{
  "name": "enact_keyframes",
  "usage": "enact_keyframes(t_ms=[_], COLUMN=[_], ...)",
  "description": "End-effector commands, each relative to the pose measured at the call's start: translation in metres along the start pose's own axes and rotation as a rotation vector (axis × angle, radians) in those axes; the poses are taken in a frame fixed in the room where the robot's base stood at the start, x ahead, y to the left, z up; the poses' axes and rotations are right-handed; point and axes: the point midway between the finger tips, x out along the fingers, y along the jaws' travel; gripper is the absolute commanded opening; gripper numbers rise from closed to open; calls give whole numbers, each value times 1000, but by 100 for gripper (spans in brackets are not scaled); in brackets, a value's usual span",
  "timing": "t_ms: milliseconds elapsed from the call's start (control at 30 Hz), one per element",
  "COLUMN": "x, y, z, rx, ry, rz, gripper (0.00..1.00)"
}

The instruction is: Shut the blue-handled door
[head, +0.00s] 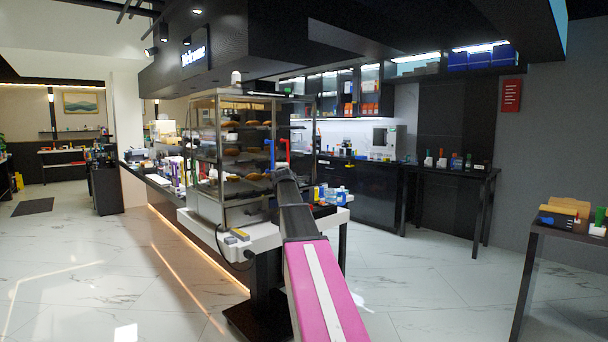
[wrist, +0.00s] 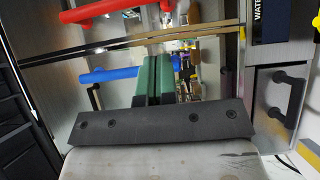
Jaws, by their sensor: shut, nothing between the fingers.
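A glass-sided display cabinet (head: 206,150) with pastries on its shelves stands on a white-topped counter. A blue handle (head: 271,154) shows on its right part, just left of a red handle (head: 287,150). In the wrist view the blue handle (wrist: 108,75) lies left of my fingers, and the red handle (wrist: 98,9) is at the top left. My gripper (wrist: 160,60), with green fingers, is shut and empty beside the blue handle's end; I cannot tell whether they touch. My arm hides part of the cabinet in the head view. How far the blue-handled door stands open is unclear.
Bottles (head: 340,195) stand on the counter right of my arm. The marble floor (head: 90,265) is clear at left.

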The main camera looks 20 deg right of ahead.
Motion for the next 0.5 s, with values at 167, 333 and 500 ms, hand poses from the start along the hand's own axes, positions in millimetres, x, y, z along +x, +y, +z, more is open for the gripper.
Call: enact_keyframes(t_ms=[167,333,500], x=[-12,-20,-29], y=[0,0,0], z=[12,31,55], rx=[2,2,2], ry=[-2,-2,-2], rz=[-1,-1,0], gripper=[0,0,0])
